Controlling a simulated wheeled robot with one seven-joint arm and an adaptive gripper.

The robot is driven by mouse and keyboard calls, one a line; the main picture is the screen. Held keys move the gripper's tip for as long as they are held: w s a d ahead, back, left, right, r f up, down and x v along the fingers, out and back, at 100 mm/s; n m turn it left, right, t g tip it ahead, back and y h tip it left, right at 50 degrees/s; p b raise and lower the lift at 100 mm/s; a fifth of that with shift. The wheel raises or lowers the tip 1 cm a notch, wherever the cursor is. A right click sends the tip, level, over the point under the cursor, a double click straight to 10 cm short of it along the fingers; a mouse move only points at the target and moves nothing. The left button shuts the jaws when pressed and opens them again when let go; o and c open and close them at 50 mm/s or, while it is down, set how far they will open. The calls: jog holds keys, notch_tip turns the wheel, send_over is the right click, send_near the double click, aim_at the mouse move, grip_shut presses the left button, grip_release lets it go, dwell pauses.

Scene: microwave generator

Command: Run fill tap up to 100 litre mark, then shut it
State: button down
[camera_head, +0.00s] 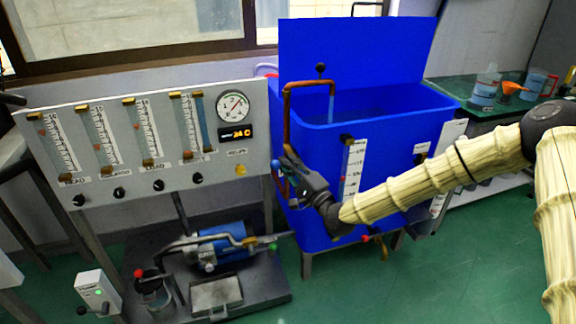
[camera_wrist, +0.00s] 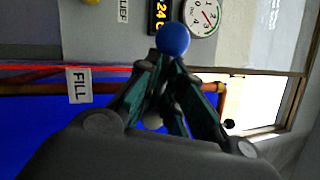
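The blue tank (camera_head: 400,140) stands at the centre with its lid raised. A copper fill pipe (camera_head: 287,115) rises at its left and bends over the rim. A pale blue stream (camera_head: 331,104) falls from its outlet. The upright level gauge (camera_head: 352,168) is on the tank front; its reading is too small to tell. The fill tap's blue knob (camera_wrist: 173,39) is just beyond my fingertips, near the FILL label (camera_wrist: 79,85). My gripper (camera_wrist: 166,62) has its fingers drawn together at the knob. It also shows at the tank's left front edge (camera_head: 287,165). Contact is unclear.
A panel (camera_head: 150,140) with several flow tubes and a dial (camera_head: 233,106) stands at the left. A blue pump (camera_head: 222,246) sits low in front. A red-handled valve (camera_head: 366,238) is under the tank. Jugs (camera_head: 485,88) stand on the green bench at the right.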

jog(key=shift+s+a, duration=0.15)
jog(key=shift+a, duration=0.1)
jog(key=shift+m+b, duration=0.3)
jog(key=shift+b, duration=0.05)
jog(key=shift+s+r, duration=0.1)
jog(key=c, duration=1.6)
grip_release()
jog(key=shift+a, duration=0.1)
jog(key=shift+o, duration=0.3)
jog(key=shift+a+r, duration=0.15)
jog(key=shift+a, duration=0.05)
jog(key=shift+d, duration=0.5)
jog(key=v, duration=1.1)
jog(key=shift+s+f, duration=0.3)
jog(key=shift+s, duration=0.15)
jog(key=shift+a, duration=0.1)
